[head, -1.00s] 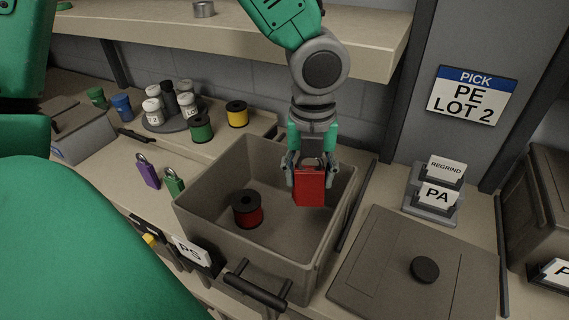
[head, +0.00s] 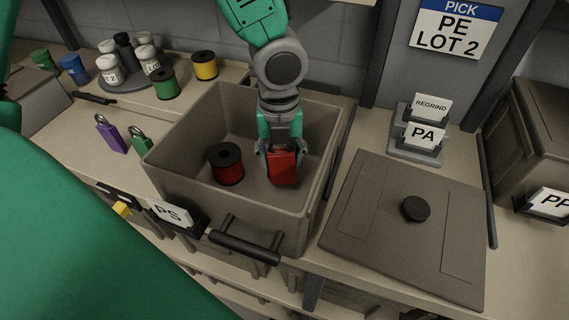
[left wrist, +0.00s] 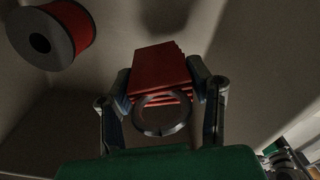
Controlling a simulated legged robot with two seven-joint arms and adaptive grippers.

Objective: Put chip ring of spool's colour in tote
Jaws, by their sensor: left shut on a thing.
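The tote is a grey-brown open bin (head: 165,168) in the middle of the head view. A spool with red winding and dark flanges (head: 227,170) stands on its floor at the left; it also shows in the left wrist view (left wrist: 70,30). My left gripper (head: 281,158) is inside the tote, to the right of the spool, shut on a red chip ring (head: 284,171). In the left wrist view the chip ring (left wrist: 158,75) is a stack of red chips on a metal ring, between the fingers. Whether it touches the floor is unclear. My right gripper is out of view.
Purple (head: 111,135) and green (head: 140,142) chip rings stand left of the tote. Green (head: 165,86) and yellow (head: 204,66) spools stand behind it. A flat lid with a black knob (head: 415,209) lies at right. A sign (head: 455,28) reads PICK PE LOT 2.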

